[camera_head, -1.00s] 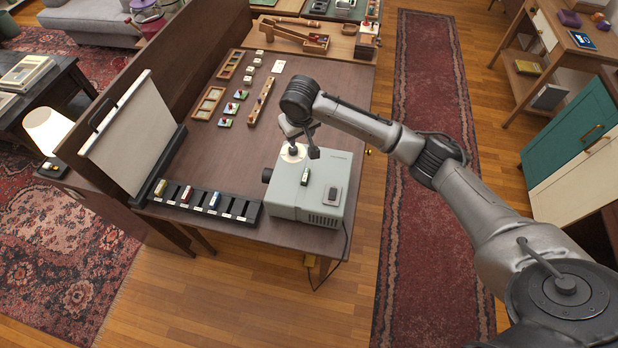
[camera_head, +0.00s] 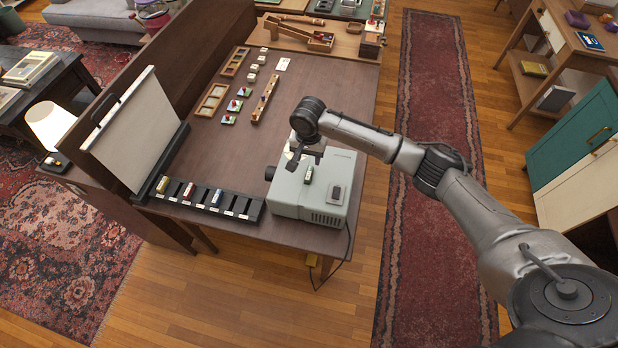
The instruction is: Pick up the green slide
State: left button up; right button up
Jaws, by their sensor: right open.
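A small block-like slide with green and white on it (camera_head: 308,175), which looks like the green slide, stands on top of the pale grey projector (camera_head: 287,199). My right gripper (camera_head: 305,161) is open just above the projector's top, behind the slide in the view. Its fingers are apart with nothing between them. I cannot tell the exact gap between the fingers and the slide. My left gripper is out of view.
A black slotted rack (camera_head: 240,209) left of the projector holds a cream slide (camera_head: 163,184), a red one (camera_head: 188,190) and a blue one (camera_head: 216,197). A white screen (camera_head: 135,130) stands at the table's left. A wooden strip (camera_head: 265,100) lies behind; bare tabletop (camera_head: 330,95) is at the back right.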

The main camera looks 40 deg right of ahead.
aim_at(310, 172)
jog(key=shift+s+f+b, duration=0.15)
jog(key=shift+f+b, duration=0.1)
jog(key=shift+f, duration=1.45)
jog(key=shift+s+f+b, duration=0.1)
jog(key=shift+f+b, duration=0.15)
jog(key=shift+f, duration=1.4)
grip_shut()
